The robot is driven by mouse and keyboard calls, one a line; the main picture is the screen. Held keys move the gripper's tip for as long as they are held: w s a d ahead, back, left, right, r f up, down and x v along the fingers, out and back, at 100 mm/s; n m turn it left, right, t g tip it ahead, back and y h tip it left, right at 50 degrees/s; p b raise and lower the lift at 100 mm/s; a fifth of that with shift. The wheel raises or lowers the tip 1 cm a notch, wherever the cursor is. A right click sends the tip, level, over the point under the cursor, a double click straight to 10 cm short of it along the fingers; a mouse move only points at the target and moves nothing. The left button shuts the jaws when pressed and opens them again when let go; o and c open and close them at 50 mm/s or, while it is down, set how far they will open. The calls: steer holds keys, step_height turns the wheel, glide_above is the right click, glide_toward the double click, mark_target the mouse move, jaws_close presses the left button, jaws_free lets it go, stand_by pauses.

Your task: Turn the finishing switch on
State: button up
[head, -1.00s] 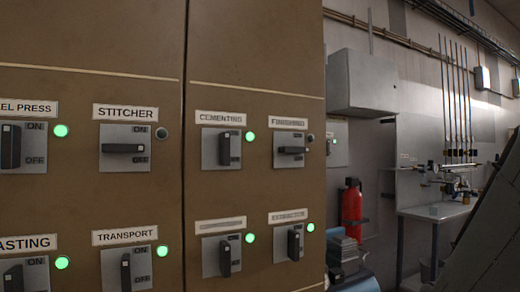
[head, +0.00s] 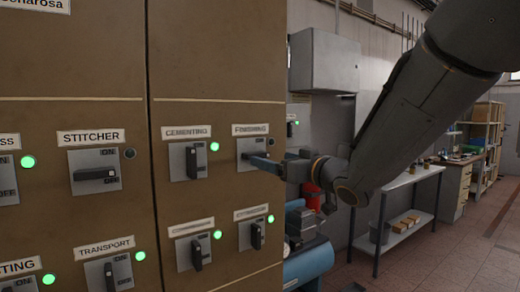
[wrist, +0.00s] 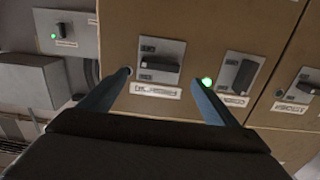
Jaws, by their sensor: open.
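The finishing switch (head: 246,146) is on the brown cabinet in the head view, under its FINISHING label (head: 250,129). In the wrist view the switch (wrist: 160,62) appears upside down, its dark handle lying horizontal. The lamp beside it, by the left fingertip in the wrist view, is dark. My gripper (head: 262,163) is open in front of the switch, its blue fingers partly covering it in the head view. In the wrist view my gripper (wrist: 160,80) has its fingers spread to both sides of the switch plate. I cannot tell whether they touch the panel.
The cementing switch (head: 190,160) is close on the left, its handle vertical and its lamp green. The stitcher switch (head: 95,172) has a horizontal handle and a dark lamp. More switches sit below. A grey wall box (head: 325,62) and a blue tank (head: 308,264) stand right of the cabinet.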

mark_target(259, 156)
steer(key=shift+p+x, duration=1.25)
steer(key=shift+x, duration=2.5)
